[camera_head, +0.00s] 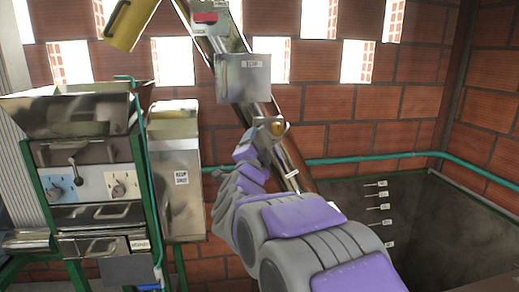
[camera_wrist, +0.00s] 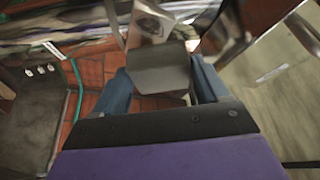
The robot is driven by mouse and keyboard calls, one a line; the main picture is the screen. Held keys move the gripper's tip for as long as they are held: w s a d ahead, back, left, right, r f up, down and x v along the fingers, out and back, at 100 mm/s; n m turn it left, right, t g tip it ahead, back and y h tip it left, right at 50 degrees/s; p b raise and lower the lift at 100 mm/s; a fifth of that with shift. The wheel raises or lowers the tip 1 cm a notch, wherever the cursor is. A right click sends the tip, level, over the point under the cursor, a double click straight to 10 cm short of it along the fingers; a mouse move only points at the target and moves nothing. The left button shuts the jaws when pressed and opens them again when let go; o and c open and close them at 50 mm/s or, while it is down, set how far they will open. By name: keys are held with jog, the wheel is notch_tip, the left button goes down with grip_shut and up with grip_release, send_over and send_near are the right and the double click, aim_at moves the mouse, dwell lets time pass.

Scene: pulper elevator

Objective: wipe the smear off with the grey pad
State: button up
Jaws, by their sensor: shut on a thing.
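My gripper (camera_wrist: 160,68) is shut on a grey pad (camera_wrist: 162,79), which sits between its two blue fingers in the wrist view. In the head view my gripper (camera_head: 261,136) is at the far end of my purple and grey arm, close to the slanted metal elevator tube (camera_head: 262,108). The pad is not clear in the head view. Beyond the pad in the wrist view is a pale panel (camera_wrist: 150,22) with a dark mark; I cannot tell whether that is the smear. Whether the pad touches any surface cannot be told.
A labelled metal box (camera_head: 242,78) sits on the tube above my gripper. A small orange round part (camera_head: 278,128) is beside my gripper. A machine with knobs (camera_head: 88,185) stands left. A green pipe (camera_head: 345,160) runs along the brick wall above a dark pit (camera_head: 440,215) at right.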

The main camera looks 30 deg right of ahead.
jog(key=w, duration=0.1)
jog(key=w+d, duration=0.2)
jog(key=shift+w+f+p, duration=0.1)
jog(key=shift+w+p, duration=0.3)
jog(key=shift+w+d+p, duration=0.2)
jog(key=shift+w+p, duration=0.05)
jog(key=shift+w, duration=0.75)
jog(key=shift+w+d+p, duration=0.15)
jog(key=shift+w+p, duration=0.05)
jog(key=shift+w, duration=0.75)
jog(key=shift+w+d, duration=0.15)
jog(key=shift+w, duration=0.35)
jog(key=shift+r, duration=0.25)
jog(key=shift+s+r+p, duration=0.15)
jog(key=shift+r+p, duration=0.25)
jog(key=shift+p, duration=0.1)
jog(key=shift+w+a+f+b, duration=0.2)
jog(key=shift+f+b, duration=0.15)
jog(key=shift+f, duration=0.25)
jog(key=shift+w+a+f+b, duration=0.1)
jog(key=shift+a+f+b, duration=0.1)
jog(key=shift+f+b, duration=0.25)
